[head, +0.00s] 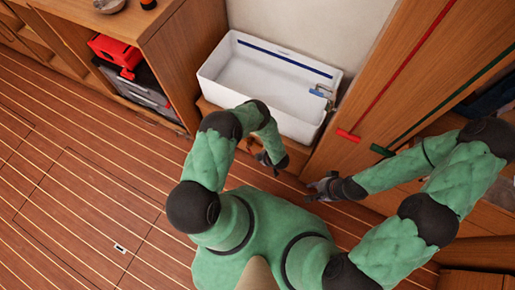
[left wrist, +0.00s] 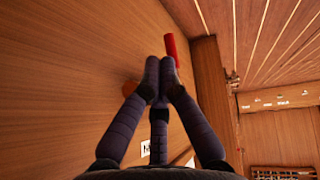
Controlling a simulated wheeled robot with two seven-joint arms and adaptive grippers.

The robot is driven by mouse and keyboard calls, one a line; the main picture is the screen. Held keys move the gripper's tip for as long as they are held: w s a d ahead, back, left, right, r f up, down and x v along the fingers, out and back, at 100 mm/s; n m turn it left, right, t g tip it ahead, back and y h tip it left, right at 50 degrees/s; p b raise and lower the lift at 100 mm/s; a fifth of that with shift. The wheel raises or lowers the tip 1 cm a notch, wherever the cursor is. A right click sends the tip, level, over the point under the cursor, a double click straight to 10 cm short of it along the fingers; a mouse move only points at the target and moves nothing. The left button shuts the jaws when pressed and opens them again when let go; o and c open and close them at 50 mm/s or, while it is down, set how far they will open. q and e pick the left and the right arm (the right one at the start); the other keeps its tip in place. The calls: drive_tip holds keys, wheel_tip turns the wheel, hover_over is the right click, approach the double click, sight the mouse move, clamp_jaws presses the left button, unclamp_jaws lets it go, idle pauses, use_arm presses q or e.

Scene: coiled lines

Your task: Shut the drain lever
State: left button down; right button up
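A small lever-like fitting with a blue part (head: 318,92) and grey metal sits at the right rim of the white basin (head: 211,75). Whether it is the drain lever, and its setting, I cannot tell. My right gripper (head: 312,190) is lower right of the left one, fingers apart and empty.
A red bar ending in a red grip (head: 348,136) and a green bar ending in a green grip (head: 381,150) run along the wooden panel at right. A shelf at left holds a red box (head: 112,50). The plank floor (head: 80,170) at left is mostly clear.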

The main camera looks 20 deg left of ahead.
use_arm(q)
drive_tip(key=shift+v, duration=2.25)
